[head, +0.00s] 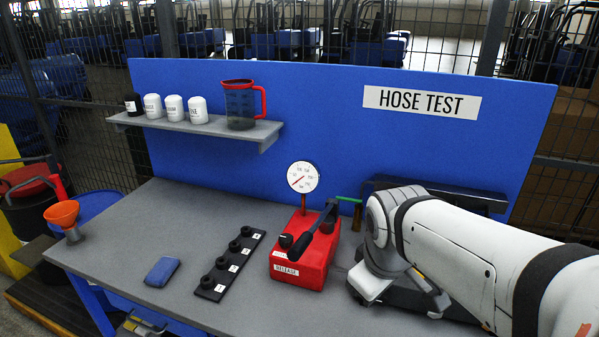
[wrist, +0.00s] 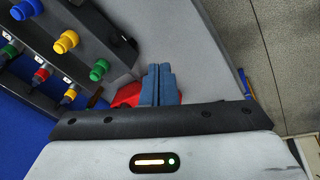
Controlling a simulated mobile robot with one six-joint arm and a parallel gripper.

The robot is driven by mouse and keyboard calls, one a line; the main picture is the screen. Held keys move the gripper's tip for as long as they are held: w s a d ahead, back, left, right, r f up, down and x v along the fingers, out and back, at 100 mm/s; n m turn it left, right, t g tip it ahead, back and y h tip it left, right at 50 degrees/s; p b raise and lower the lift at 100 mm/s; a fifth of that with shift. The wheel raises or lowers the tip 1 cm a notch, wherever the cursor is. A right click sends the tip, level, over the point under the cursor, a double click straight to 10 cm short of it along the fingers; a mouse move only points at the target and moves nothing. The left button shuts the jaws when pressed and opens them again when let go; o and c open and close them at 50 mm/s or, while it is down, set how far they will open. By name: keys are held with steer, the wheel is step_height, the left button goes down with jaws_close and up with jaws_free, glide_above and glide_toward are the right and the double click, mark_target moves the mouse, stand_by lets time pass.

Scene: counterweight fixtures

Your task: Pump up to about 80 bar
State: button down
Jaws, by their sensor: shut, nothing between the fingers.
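The red hand pump (head: 305,257) stands on the bench, with a label reading RELEASE on its front. Its black lever (head: 314,234) slants up to the right. A round white gauge (head: 303,177) stands on a red stem behind it; the needle seems to point to the lower left, but the figures are too small to read surely. My gripper's blue fingers (wrist: 159,84) are together and empty in the wrist view. A red surface (wrist: 127,95), probably the pump, shows beside them. In the head view my arm hides the fingers, right of the pump.
A black numbered block (head: 230,265) and a blue pad (head: 162,271) lie left of the pump. A shelf (head: 215,127) holds bottles and a jug. A dark rack (wrist: 90,20) with coloured fittings shows in the wrist view.

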steer(key=w+a+r+n+p, duration=0.4)
steer(key=w+a+r+n, duration=0.4)
steer(key=n, duration=0.5)
step_height(320, 180, up, 3)
steer(key=n+t+h+p, duration=0.1)
steer(key=n+t+p, duration=0.1)
steer(key=n, duration=1)
glide_above(305, 238)
steer(key=s+a, duration=0.1)
step_height(305, 238, down, 10)
steer(key=b, duration=0.9)
steer(key=shift+s, duration=0.1)
steer(key=shift+r, duration=0.15)
steer(key=shift+s+d+m, duration=0.1)
steer(key=shift+d+m, duration=0.1)
steer(key=shift+m, duration=0.2)
steer(key=s+d+f+m, duration=0.1)
steer(key=s+d+m, duration=0.3)
steer(key=m, duration=0.6)
steer(key=s+d+f+m+g+y, duration=0.1)
steer(key=s+d+f+m, duration=0.1)
steer(key=s+d+m, duration=0.3)
steer(key=s+d+f+m+g, duration=0.1)
steer(key=s+d+m, duration=0.3)
steer(key=s+m, duration=0.6)
steer(key=f+m, duration=0.1)
steer(key=m, duration=0.5)
steer(key=shift+s+d+f+m+y, duration=0.2)
steer(key=shift+d+f+m+y, duration=0.1)
steer(key=shift+d+m, duration=0.1)
